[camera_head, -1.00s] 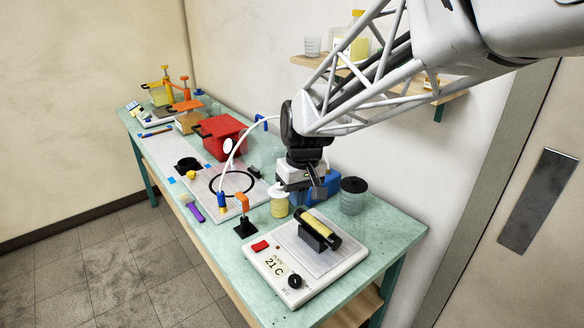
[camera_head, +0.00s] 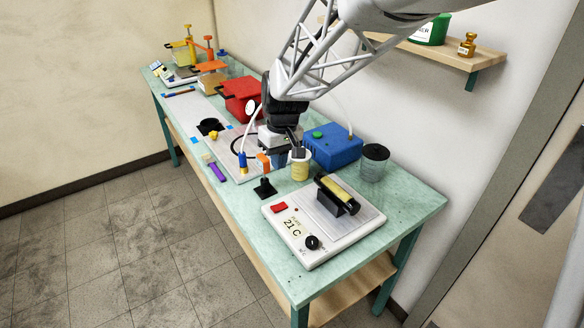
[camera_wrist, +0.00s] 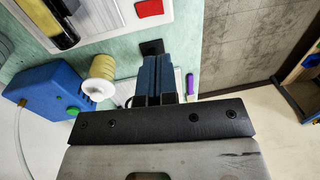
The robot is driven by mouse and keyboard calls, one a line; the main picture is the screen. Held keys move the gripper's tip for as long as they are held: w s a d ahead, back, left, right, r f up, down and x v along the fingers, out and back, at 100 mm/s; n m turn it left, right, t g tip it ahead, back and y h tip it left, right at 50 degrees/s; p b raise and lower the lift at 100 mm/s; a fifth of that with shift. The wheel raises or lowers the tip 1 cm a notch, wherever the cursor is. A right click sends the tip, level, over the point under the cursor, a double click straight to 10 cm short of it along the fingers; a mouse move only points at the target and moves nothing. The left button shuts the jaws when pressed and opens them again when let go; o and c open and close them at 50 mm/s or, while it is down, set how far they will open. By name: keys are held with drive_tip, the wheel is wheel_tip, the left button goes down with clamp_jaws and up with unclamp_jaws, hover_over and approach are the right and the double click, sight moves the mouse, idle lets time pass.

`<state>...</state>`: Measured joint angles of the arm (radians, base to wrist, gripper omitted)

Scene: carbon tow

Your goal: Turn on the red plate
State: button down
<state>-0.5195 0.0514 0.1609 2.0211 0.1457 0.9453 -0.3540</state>
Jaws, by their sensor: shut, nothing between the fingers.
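A white hot plate unit (camera_head: 285,240) stands at the near right of the bench in the head view. It has a red switch (camera_head: 279,206), a black knob (camera_head: 312,242) and a label reading 21 C. A black cradle with a dark and yellow roll (camera_head: 340,192) sits on its top. My gripper (camera_head: 299,153) is shut and empty, above the bench beyond the plate, by the yellow spool. In the wrist view the shut blue fingers (camera_wrist: 156,62) point toward the bench; the red switch (camera_wrist: 149,8) shows at the top edge.
A yellow spool (camera_head: 300,170) and an orange clip on a black stand (camera_head: 264,188) stand between gripper and plate. A blue box (camera_head: 333,150) and a grey tub (camera_head: 373,163) stand behind. A red box (camera_head: 243,98) is farther left.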

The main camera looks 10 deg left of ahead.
sight(278, 207)
drive_tip(key=shift+s+a+f, duration=0.2)
drive_tip(key=shift+f, duration=2.1)
drive_tip(key=shift+s+a+f, duration=0.2)
drive_tip(key=shift+f, duration=2.15)
drive_tip(key=shift+s+a+f, duration=0.2)
drive_tip(key=shift+f, duration=2.1)
drive_tip(key=shift+f, duration=0.2)
drive_tip(key=shift+w+d, duration=0.1)
drive_tip(key=shift+w+d+r, duration=0.35)
drive_tip(key=shift+r, duration=0.1)
wheel_tip(278, 207, up, 14)
drive_tip(key=s+a, duration=0.1)
